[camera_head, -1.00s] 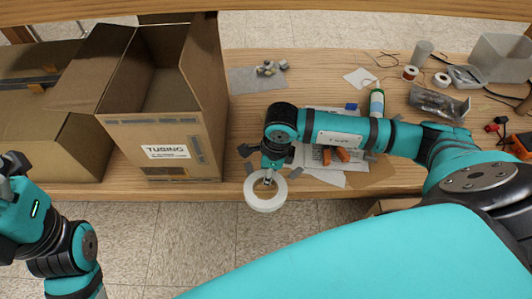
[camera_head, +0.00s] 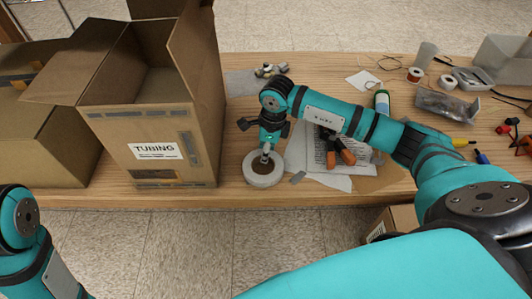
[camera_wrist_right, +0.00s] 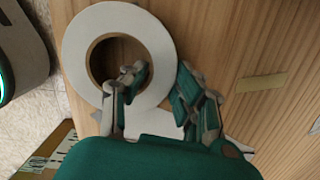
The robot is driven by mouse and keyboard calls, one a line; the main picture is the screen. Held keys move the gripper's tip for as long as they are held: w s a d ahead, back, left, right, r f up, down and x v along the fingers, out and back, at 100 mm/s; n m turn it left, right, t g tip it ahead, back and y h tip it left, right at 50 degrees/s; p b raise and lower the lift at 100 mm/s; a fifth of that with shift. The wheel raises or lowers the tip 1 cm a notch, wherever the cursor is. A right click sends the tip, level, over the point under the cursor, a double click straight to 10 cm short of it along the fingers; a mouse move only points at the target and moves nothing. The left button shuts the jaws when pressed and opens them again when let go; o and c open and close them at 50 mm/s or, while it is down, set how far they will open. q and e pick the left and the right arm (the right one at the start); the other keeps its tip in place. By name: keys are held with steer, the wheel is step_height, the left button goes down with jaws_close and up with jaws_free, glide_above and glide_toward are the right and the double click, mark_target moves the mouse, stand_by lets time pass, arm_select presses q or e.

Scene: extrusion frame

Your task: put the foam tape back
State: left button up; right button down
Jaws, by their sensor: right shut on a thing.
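The foam tape is a white roll (camera_head: 262,182) with a brown core, at the front edge of the wooden table in the head view. It also shows in the right wrist view (camera_wrist_right: 118,15), lying flat over the wood. My right gripper (camera_head: 266,157) points down and is shut on the roll's wall. In the right wrist view, one finger of the right gripper (camera_wrist_right: 160,84) is in the hole and the other outside. I cannot tell whether the roll touches the table. My left arm shows at the lower left, but its gripper is out of view.
An open cardboard box labelled TUBING (camera_head: 153,151) stands left of the roll, with another box (camera_head: 45,130) beyond it. Orange-handled pliers (camera_head: 340,146) and papers lie to the right. A green-and-white bottle (camera_head: 381,101), small spools and a clear bin (camera_head: 500,60) are farther right.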

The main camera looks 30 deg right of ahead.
steer(key=shift+f, duration=0.1)
steer(key=c, duration=1)
jaws_free()
